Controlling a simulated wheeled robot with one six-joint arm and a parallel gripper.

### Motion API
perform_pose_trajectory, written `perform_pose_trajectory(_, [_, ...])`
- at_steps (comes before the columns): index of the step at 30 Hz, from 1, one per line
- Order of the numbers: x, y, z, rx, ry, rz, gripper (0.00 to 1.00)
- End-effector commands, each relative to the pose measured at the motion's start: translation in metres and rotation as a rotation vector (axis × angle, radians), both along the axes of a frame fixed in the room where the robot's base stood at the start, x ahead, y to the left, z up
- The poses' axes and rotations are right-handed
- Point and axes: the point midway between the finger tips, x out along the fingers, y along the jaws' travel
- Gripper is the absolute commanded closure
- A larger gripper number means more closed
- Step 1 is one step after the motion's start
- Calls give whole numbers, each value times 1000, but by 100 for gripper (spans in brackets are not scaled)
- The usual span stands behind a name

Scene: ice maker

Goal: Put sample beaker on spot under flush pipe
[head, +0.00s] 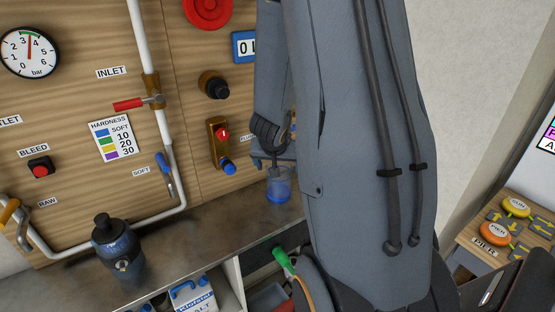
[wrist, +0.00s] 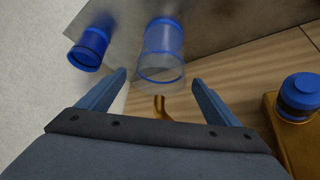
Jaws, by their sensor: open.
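In the head view my gripper (head: 271,160) is just above the beaker, partly hidden by my arm. A curved brass pipe (wrist: 160,106), apparently the flush pipe, ends close to the rim. The spot's marking is not visible.
A second blue cylinder (wrist: 88,49) stands on the counter beside the beaker. A brass fitting with a blue knob (head: 219,145) is on the panel close by. A dark blue jug (head: 117,250) stands left on the counter. Bare counter (head: 215,222) lies between.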

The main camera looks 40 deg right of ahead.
Motion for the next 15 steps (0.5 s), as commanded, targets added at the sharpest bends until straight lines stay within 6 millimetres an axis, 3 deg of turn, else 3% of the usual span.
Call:
perform_pose_trajectory(1, [-4,4,12,-1,-2,1,15])
perform_pose_trajectory(6, [-14,13,31,0,0,1,15])
perform_pose_trajectory(15, [-18,17,38,0,0,1,15])
